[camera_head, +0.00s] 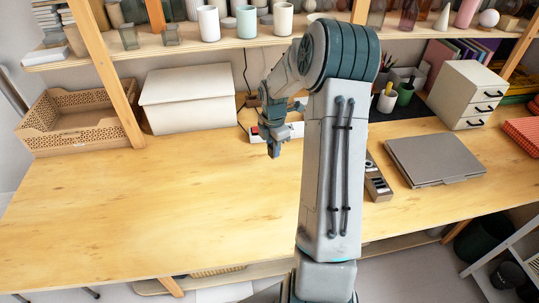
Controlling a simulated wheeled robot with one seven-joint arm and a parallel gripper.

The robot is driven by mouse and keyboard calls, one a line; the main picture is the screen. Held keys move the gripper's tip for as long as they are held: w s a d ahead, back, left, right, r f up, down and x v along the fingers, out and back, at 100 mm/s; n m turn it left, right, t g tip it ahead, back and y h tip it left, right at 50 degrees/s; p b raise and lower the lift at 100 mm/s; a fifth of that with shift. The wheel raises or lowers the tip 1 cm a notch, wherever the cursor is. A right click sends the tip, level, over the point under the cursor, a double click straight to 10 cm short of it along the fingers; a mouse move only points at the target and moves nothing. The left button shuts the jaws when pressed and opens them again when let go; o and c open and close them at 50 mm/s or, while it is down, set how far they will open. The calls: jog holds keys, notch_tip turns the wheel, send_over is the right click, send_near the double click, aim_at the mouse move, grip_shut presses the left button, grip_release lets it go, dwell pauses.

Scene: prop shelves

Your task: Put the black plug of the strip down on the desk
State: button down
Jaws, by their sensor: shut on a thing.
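My gripper (274,150) points down over the back middle of the desk (150,210), in front of the wall. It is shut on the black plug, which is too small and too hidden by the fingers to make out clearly. My gripper and arm hide part of the strip. I cannot tell how far the fingertips are above the desk.
A white box (188,100) and a woven basket (75,120) stand at the back left. A grey device (378,182), a closed laptop (433,160) and a drawer unit (467,95) are on the right. A shelf with cups (208,22) hangs above. The left front desk is clear.

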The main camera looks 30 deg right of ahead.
jog(key=shift+w+a+f, duration=0.4)
jog(key=shift+w, duration=0.1)
jog(key=shift+f+p, duration=0.35)
jog(key=shift+f, duration=1.65)
jog(key=shift+f, duration=0.15)
jog(key=c, duration=1.2)
grip_release()
